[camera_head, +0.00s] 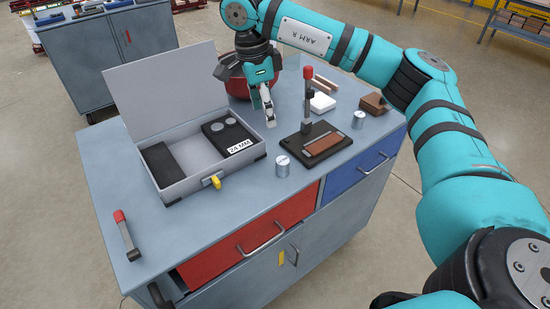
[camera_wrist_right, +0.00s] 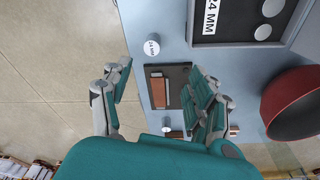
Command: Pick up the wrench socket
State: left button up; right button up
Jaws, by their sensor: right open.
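A small silver wrench socket (camera_head: 283,165) stands upright on the workbench, right of the open case. My right gripper (camera_head: 268,112) is above the bench behind the case, pointing down, apart from both. In the right wrist view its fingers (camera_wrist_right: 160,80) are spread and empty. My left gripper is out of view.
The open grey case (camera_head: 212,181) holds a dark block labelled 24 MM (camera_head: 229,137). A dark stand with a red-topped lever (camera_head: 308,100) is close right of the gripper, a red bowl (camera_head: 233,77) behind it. A red-ended tool (camera_head: 126,235) lies at the left front.

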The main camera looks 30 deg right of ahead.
jog(key=p, duration=0.1)
send_near(283, 160)
jog(key=f, duration=0.2)
jog(key=f+p, duration=0.1)
jog(key=f, duration=0.1)
jog(key=shift+w+a, duration=0.1)
jog(key=shift+w, duration=0.2)
jog(key=shift+s+f, duration=0.15)
jog(key=shift+f, duration=0.65)
jog(key=f, duration=0.1)
jog(key=d+f+p, duration=0.1)
jog(key=s+f+p, duration=0.1)
jog(key=f, duration=0.1)
jog(key=shift+d, duration=0.4)
jog(key=shift+f, duration=0.3)
jog(key=c, duration=0.8)
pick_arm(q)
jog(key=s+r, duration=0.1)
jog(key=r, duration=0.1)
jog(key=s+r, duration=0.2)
pick_arm(e)
grip_shut()
